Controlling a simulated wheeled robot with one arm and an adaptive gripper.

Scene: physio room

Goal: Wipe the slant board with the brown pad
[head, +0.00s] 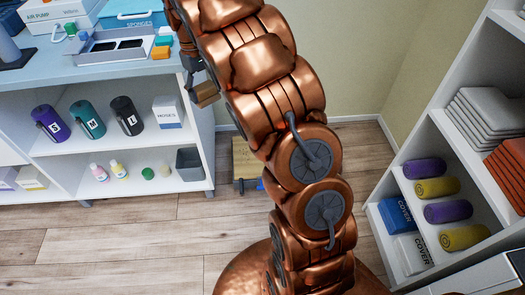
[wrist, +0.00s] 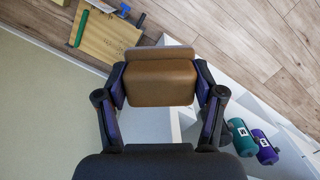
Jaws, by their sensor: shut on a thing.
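The brown pad (head: 207,94) is between the fingers of my gripper (head: 196,88), which is shut on it. In the wrist view the brown pad (wrist: 160,83) spans the gap between the two fingers of my gripper (wrist: 160,90). A light wooden board, which looks like the slant board (head: 243,163), is on the floor past the cabinet's right end, partly hidden behind my arm. The slant board (wrist: 112,40) also shows at the upper left of the wrist view, with a green bar on its left side. The pad is held apart from it, up near the counter's edge.
The blue counter (head: 100,65) at left bears boxes, a tray and coloured blocks. Its shelves (head: 110,152) hold bottles and a grey bin (head: 189,164). A shelf unit (head: 405,190) with rolled towels stands at right. Wooden floor (head: 120,240) is clear in front.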

